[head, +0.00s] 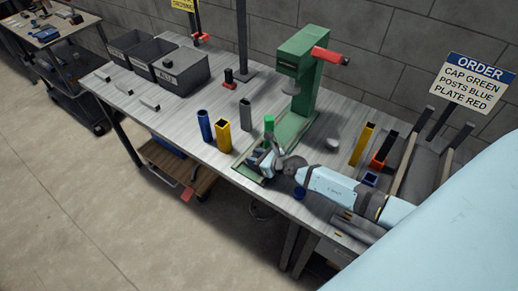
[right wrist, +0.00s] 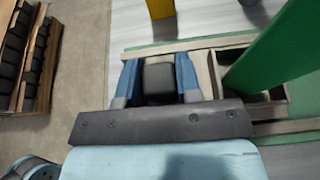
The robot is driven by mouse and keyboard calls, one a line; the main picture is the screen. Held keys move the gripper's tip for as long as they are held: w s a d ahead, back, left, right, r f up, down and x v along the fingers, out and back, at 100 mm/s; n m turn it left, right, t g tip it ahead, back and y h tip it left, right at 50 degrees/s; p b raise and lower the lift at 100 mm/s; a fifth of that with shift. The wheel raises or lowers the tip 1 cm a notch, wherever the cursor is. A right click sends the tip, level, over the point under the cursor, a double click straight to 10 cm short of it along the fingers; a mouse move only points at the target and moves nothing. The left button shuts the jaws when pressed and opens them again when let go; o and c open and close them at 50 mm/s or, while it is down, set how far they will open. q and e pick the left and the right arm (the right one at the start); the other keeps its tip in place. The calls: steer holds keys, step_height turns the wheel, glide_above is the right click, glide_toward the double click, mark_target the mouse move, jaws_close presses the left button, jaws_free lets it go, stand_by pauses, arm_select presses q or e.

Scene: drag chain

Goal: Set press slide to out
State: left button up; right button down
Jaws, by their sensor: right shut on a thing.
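The green press (head: 297,85) stands on the workbench, with a red handle (head: 331,56) at its top. Its green base with pale rails (head: 243,178) runs toward the bench's front edge. My right gripper (head: 262,158) is low at the front end of this base. In the right wrist view my right gripper (right wrist: 158,78) has its two blue fingers either side of a dark grey block (right wrist: 158,82), shut on it. The block appears to be the press slide's grip. The gripper hides much of the slide in the head view. My left gripper is not in view.
A blue post (head: 204,126), a yellow post (head: 223,136) and a grey post (head: 245,113) stand left of the press. A green piece (head: 268,122) stands close behind my gripper. Grey bins (head: 180,72) are at the back left. An order sign (head: 473,82) is at right.

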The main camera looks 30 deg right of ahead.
steer(key=shift+s+a+r+p, duration=0.1)
steer(key=shift+s+a+p, duration=0.2)
steer(key=shift+a, duration=0.25)
steer(key=shift+s+a+p, duration=0.15)
steer(key=shift+a+p, duration=0.25)
steer(key=shift+a, duration=0.1)
steer(key=shift+s+a, duration=0.1)
steer(key=shift+a, duration=0.15)
steer(key=shift+a+f, duration=0.1)
steer(key=shift+f, duration=0.1)
steer(key=c, duration=0.8)
jaws_free()
steer(key=shift+s+a+r, duration=0.1)
steer(key=shift+s+d+r, duration=0.1)
steer(key=shift+s+d, duration=0.15)
steer(key=v, duration=1.3)
steer(key=shift+p, duration=0.35)
